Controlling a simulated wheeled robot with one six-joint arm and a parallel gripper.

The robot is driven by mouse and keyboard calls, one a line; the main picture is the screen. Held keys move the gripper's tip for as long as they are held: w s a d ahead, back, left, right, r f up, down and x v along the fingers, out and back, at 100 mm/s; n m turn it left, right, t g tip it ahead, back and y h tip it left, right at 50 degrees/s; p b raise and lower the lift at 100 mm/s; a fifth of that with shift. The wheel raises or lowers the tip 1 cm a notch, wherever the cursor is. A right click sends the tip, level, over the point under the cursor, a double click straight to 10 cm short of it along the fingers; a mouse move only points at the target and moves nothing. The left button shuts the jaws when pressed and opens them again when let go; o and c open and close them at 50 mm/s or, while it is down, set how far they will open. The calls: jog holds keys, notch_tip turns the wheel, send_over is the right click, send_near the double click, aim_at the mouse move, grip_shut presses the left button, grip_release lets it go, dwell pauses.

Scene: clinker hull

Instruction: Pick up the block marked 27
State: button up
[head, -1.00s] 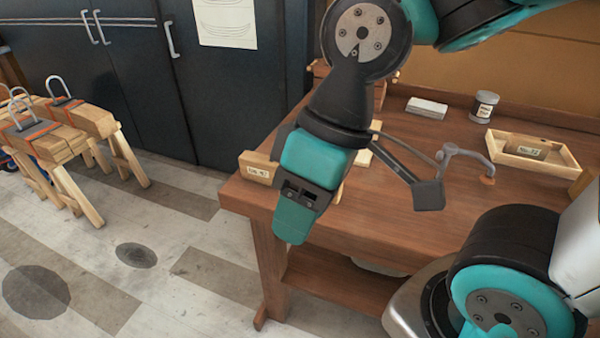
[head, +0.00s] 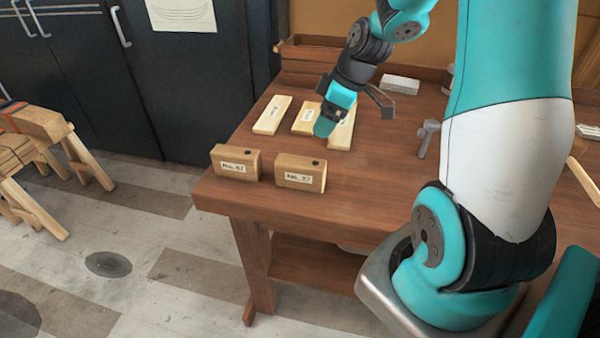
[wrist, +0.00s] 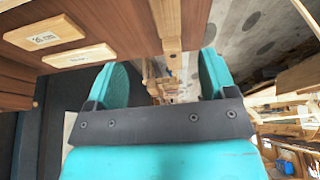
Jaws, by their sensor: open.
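Two tan wooden blocks stand at the bench's near left corner: a left block (head: 236,161) and a right block (head: 300,172). I cannot tell which block is 27. My gripper (head: 326,120) is in front of the middle and right pale pieces, partly hiding them. In the wrist view its fingers (wrist: 163,80) are apart, with nothing between them.
The wooden bench (head: 380,165) has free room in its middle. A grey clamp-like tool (head: 427,138) lies right of the pale pieces. A whitish stack (head: 400,85) lies at the back. A sawhorse (head: 40,160) stands at left.

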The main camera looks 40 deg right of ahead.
jog(key=p, duration=0.2)
send_near(302, 161)
jog(key=x, duration=0.5)
jog(key=shift+w+d+f, duration=0.2)
jog(key=shift+w, duration=0.15)
jog(key=shift+s+a+p+x, duration=0.15)
jog(key=shift+p+x, duration=0.3)
jog(key=shift+x, duration=0.95)
jog(key=shift+s+a+p+x, duration=0.15)
jog(key=shift+p+x, duration=0.3)
jog(key=shift+x, duration=0.95)
jog(key=shift+c, duration=0.4)
jog(key=c, duration=1.1)
